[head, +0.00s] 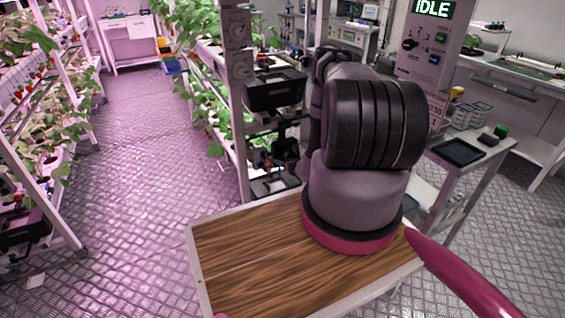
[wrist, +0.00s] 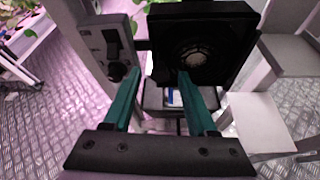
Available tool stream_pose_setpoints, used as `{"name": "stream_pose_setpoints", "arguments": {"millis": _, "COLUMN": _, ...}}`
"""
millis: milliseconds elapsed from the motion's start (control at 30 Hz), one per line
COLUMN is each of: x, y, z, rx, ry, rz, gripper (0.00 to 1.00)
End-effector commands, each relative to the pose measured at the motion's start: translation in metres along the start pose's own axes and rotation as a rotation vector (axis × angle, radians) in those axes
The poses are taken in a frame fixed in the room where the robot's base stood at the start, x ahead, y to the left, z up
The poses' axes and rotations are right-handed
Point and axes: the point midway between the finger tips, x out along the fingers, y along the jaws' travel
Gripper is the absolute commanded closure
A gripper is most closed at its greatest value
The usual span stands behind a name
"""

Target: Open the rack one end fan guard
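In the wrist view, a black square fan housing (wrist: 235,25) with a round fan (wrist: 195,58) inside it stands just ahead of my gripper. I cannot tell whether its guard is open or closed. My gripper (wrist: 157,73) has two teal fingers, spread apart with nothing between them. The right fingertip is in front of the lower left part of the fan housing; I cannot tell if it touches. In the head view, a black box-shaped unit (head: 275,92) sits at the rack's end post (head: 240,110). My arm hides part of the area to its right.
A grey panel (wrist: 108,45) with black controls is left of the fan. A small grey box (wrist: 168,98) with a blue item lies below it. Planted racks (head: 60,140) line the left. The aisle floor (head: 140,140) is clear. A side table (head: 460,150) stands right.

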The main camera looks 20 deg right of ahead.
Motion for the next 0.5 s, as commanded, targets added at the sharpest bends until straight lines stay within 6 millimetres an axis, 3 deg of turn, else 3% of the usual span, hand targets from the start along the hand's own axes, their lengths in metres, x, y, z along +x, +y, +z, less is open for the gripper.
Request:
{"name": "stream_pose_setpoints", "arguments": {"millis": 33, "x": -0.0001, "y": -0.0001, "z": 0.0, "rx": 0.0, "ry": 0.0, "rz": 0.0, "gripper": 0.61}}
{"name": "stream_pose_setpoints", "arguments": {"millis": 133, "x": -0.0002, "y": -0.0001, "z": 0.0, "rx": 0.0, "ry": 0.0, "rz": 0.0, "gripper": 0.99}}
{"name": "stream_pose_setpoints", "arguments": {"millis": 500, "x": -0.0004, "y": -0.0001, "z": 0.0, "rx": 0.0, "ry": 0.0, "rz": 0.0, "gripper": 1.0}}
